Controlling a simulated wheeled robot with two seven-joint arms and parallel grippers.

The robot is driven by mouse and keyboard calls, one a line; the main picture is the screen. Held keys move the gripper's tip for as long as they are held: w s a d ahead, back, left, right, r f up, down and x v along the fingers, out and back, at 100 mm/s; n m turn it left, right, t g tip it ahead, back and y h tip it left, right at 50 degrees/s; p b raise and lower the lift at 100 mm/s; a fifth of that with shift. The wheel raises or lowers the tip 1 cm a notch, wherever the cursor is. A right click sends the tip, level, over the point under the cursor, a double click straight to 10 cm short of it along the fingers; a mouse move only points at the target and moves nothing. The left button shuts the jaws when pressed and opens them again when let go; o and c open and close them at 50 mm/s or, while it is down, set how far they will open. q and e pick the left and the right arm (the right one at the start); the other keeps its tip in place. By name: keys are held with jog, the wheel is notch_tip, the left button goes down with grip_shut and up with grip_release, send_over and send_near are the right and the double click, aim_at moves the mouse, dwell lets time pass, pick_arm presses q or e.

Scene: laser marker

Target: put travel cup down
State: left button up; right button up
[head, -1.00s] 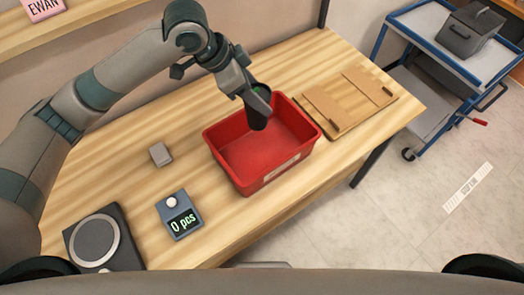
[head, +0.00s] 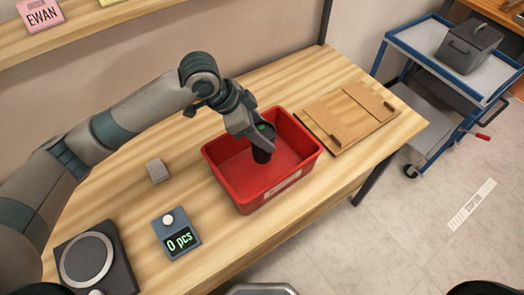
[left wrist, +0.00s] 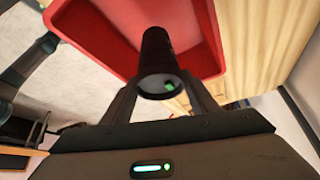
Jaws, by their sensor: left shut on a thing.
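The travel cup (head: 262,152) is a dark cylinder with a green spot on top. My left gripper (head: 259,138) is shut on it and holds it upright inside the red bin (head: 229,187). In the left wrist view the cup (left wrist: 155,55) stands between the two fingers of my left gripper (left wrist: 157,90), with the bin's red wall (left wrist: 95,35) around it. I cannot tell whether the cup's base touches the bin floor. My right gripper is not in view.
Right of the bin lies a wooden board (head: 347,117). Left are a small grey block (head: 157,171), a counter reading "0 pcs" (head: 177,234) and a dark scale (head: 92,262). A blue trolley (head: 425,60) with a grey box stands beyond the table.

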aim_at(261, 157)
pick_arm(q)
notch_tip(261, 157, down, 2)
jog(key=shift+f, duration=0.7)
jog(key=shift+f+p, duration=0.7)
jog(key=shift+f, duration=1.15)
jog(key=o, duration=0.7)
jog(key=shift+f, duration=0.15)
